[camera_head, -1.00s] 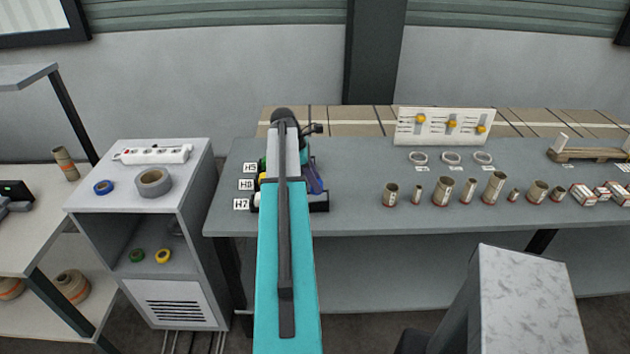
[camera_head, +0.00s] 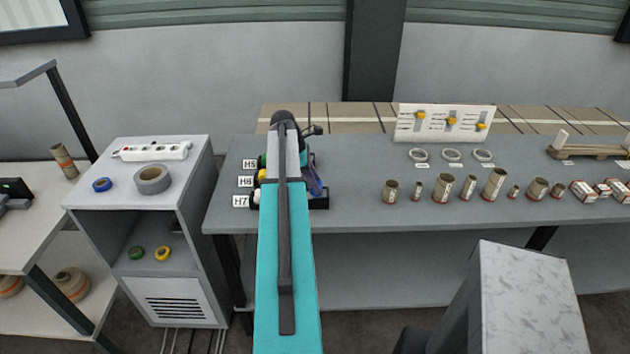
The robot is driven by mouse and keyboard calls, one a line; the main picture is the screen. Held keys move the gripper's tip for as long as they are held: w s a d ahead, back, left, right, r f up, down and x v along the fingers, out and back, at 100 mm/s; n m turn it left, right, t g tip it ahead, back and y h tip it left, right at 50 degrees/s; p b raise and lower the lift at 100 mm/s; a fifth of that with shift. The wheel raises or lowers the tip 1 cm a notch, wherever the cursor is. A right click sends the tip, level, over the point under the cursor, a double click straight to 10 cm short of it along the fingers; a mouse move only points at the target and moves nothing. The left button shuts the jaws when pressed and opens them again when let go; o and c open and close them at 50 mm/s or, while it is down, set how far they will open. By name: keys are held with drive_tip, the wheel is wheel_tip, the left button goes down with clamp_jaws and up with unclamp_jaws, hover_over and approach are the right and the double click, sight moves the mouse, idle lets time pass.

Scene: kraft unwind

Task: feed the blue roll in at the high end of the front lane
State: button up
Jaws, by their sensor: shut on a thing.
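A small blue roll (camera_head: 102,185) lies flat on top of the grey cabinet at the left. A dark rack (camera_head: 319,203) with the labels H5, H6 and H7 stands on the long grey bench, mostly hidden behind my teal arm. Green, yellow and white pieces show beside its labels, and H7 is nearest me. A blue-purple rounded piece (camera_head: 316,181) shows at the rack's right side; I cannot tell what it is. My arm reaches over the rack, and my gripper's jaws are hidden behind it. The lanes' slope is also hidden.
A grey tape roll (camera_head: 153,180) and a white power strip (camera_head: 152,151) share the cabinet top. Green and yellow rolls lie on its shelf. Several cardboard cores and white rings stand right of the rack, before a panel (camera_head: 445,123) with yellow knobs. Bench between rack and cores is clear.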

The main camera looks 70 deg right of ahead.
drive_tip(key=shift+f, duration=0.25)
drive_tip(key=o, duration=1.4)
drive_tip(key=shift+r+p, duration=3)
drive_tip(key=shift+r, duration=1.3)
